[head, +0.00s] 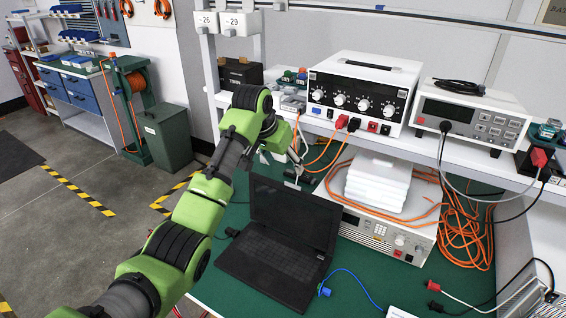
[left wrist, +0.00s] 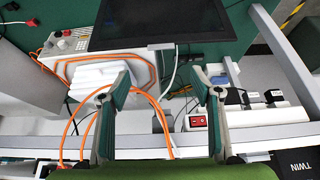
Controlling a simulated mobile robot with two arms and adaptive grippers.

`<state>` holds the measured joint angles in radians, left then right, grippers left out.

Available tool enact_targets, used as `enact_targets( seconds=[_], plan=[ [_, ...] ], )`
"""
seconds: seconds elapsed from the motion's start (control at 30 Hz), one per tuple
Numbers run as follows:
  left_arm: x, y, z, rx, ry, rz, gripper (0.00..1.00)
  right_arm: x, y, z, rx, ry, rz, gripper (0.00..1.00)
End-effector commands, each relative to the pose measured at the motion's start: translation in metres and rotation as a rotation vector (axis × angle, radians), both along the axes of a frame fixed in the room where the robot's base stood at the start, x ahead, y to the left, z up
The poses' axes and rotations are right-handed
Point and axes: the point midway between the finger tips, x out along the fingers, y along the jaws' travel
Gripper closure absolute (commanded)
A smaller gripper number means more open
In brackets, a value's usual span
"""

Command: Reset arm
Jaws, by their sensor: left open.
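My left arm reaches in from the lower left in the head view, green and dark grey. My left gripper (head: 296,168) is at the back of the bench, just behind the laptop (head: 275,262) and below the shelf edge. It looks small and is partly covered by the arm. In the left wrist view my left gripper (left wrist: 160,82) has its two fingers wide apart with nothing held between them. The dark laptop (left wrist: 158,24) lies beyond the fingertips there. My right gripper is in neither view.
A power supply (head: 360,96) and a meter (head: 470,116) stand on the shelf. Below, a bench instrument (head: 390,238) carries white blocks (head: 378,184). Orange cables (head: 462,225) hang to its right; an orange cable (left wrist: 160,110) passes near my fingers. Green bench top (head: 352,280) is partly clear.

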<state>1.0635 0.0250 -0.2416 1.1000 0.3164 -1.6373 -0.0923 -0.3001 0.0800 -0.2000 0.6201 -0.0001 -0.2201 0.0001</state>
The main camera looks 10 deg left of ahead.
Motion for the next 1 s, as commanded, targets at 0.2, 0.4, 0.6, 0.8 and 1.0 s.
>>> enact_targets(
  seconds=[0.2,0.4,0.6,0.8,1.0],
  plan=[
    [-0.003,0.000,-0.009,0.000,0.004,0.001,0.42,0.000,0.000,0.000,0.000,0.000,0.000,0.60],
    [-0.037,0.005,-0.072,0.001,0.030,0.013,0.42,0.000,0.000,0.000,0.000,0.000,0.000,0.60],
    [-0.100,0.014,-0.147,0.004,0.058,0.036,0.42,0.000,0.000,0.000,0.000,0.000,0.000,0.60],
    [-0.177,0.026,-0.204,0.013,0.087,0.069,0.42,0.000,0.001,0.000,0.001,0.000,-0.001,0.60],
    [-0.262,0.040,-0.240,0.027,0.116,0.102,0.42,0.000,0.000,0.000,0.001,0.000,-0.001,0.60]
  ],
)
